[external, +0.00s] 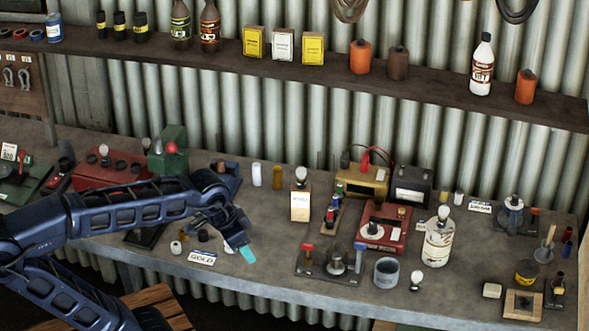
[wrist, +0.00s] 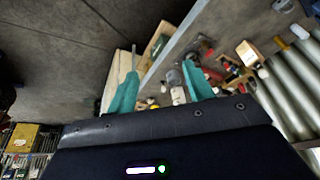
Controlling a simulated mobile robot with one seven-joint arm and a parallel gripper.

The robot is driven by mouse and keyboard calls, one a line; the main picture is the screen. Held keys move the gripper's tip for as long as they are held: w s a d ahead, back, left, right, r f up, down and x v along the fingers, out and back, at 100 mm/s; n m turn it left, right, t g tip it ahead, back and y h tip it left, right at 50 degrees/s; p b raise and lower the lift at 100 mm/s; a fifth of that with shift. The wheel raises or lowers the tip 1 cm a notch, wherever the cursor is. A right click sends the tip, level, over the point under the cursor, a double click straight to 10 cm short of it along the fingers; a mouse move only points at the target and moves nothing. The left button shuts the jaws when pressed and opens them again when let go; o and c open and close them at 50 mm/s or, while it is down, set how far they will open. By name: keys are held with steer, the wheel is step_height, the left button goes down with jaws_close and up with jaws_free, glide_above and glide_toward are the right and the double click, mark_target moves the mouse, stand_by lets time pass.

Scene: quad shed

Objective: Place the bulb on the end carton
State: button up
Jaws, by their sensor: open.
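Several pale bulbs show in the external view. One bulb (external: 416,277) stands on the bench near its front edge, another bulb (external: 301,174) is on a tall cream carton (external: 300,206), and another bulb (external: 443,213) is on a white can (external: 437,245). On the shelf stand a yellow carton (external: 254,43), a white carton (external: 283,47) and, at the right end of this row, another yellow carton (external: 313,49). Which bulb or carton is meant, I cannot tell. My gripper (external: 246,252) is over the bench's front edge, left of these bulbs. In the wrist view its teal fingers (wrist: 160,88) are apart and empty.
The shelf (external: 336,74) runs along the corrugated wall, with orange tins and bottles on it. Near my gripper lies a GOLD sign (external: 202,258). A clamp-like stand (external: 335,262) and a grey cup (external: 387,272) stand right of it.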

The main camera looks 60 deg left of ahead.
steer(key=shift+n, duration=0.4)
steer(key=s, duration=0.1)
steer(key=s+f, duration=0.1)
steer(key=s, duration=0.1)
steer(key=s+d+f, duration=0.1)
steer(key=shift+s, duration=0.15)
